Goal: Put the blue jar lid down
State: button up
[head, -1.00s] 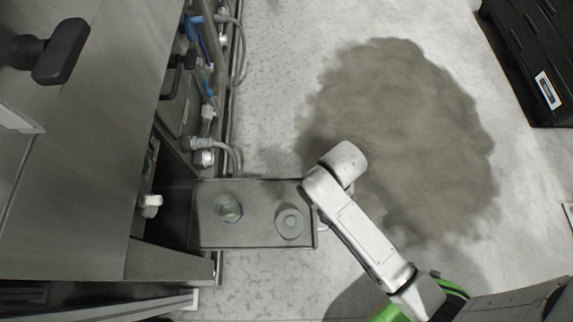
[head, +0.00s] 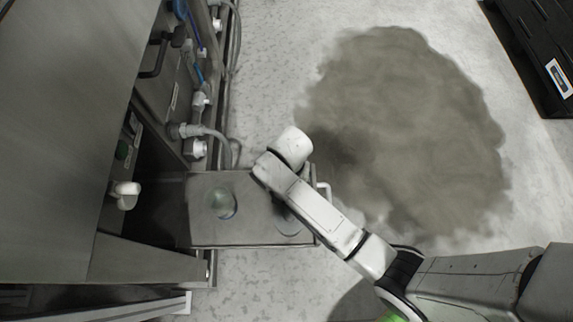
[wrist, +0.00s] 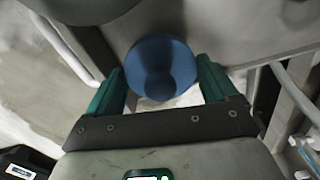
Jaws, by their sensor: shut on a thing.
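The blue jar lid (wrist: 160,62) is a round disc between the two green fingers of my gripper (wrist: 162,76) in the wrist view. My gripper is shut on it. A grey metal tray surface lies beyond the lid in the wrist view; I cannot tell whether the lid touches it. In the head view my arm hides the gripper and the lid.
A metal tray (head: 236,237) juts from the washer in the head view. A clear glass jar (head: 221,203) stands on its left part. A grey round object (head: 287,222) on its right part is partly covered by my arm. A light handle (head: 325,190) sticks out at the tray's right end.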

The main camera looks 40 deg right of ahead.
jog(key=shift+w+a+f+b, duration=0.15)
jog(key=shift+w+f+b, duration=0.2)
jog(key=shift+f, duration=0.15)
jog(key=shift+w+f+b, duration=0.1)
jog(key=shift+f+b, duration=0.6)
jog(key=shift+f, duration=0.85)
jog(key=shift+f, duration=0.1)
jog(key=o, duration=0.8)
